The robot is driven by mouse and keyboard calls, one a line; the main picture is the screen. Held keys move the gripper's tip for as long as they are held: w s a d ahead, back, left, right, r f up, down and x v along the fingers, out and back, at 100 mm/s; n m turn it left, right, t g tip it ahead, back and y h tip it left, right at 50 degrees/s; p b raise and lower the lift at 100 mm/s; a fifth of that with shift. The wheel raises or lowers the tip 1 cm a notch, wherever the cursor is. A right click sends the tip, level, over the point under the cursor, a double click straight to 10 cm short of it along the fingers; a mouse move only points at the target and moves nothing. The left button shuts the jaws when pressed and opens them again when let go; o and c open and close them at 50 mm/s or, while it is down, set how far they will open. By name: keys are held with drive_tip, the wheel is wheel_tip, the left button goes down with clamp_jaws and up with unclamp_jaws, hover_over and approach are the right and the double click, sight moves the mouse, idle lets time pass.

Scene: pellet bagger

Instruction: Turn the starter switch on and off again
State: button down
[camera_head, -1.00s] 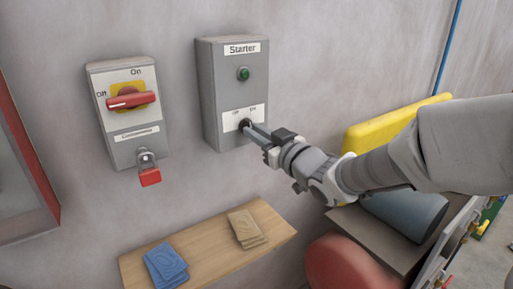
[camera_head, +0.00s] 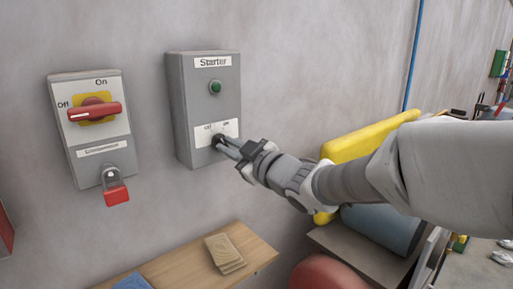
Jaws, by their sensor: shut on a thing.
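The starter box (camera_head: 197,112) is a grey wall box labelled "Starter" with a green lamp (camera_head: 215,87) near its top.
Left of it hangs a grey isolator box (camera_head: 93,143) with a red handle (camera_head: 95,111) and a red padlock (camera_head: 116,195). Below is a wooden shelf (camera_head: 190,262) with folded tan bags (camera_head: 225,253) and blue bags (camera_head: 132,282). A yellow part (camera_head: 370,134) stands behind my arm.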

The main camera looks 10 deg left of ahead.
drive_tip(key=c, duration=0.9)
unclamp_jaws()
drive_tip(key=shift+o, duration=0.2)
drive_tip(key=p+v, duration=0.2)
drive_tip(key=v, duration=1.5)
drive_tip(key=shift+s, duration=0.2)
drive_tip(key=shift+d, duration=0.1)
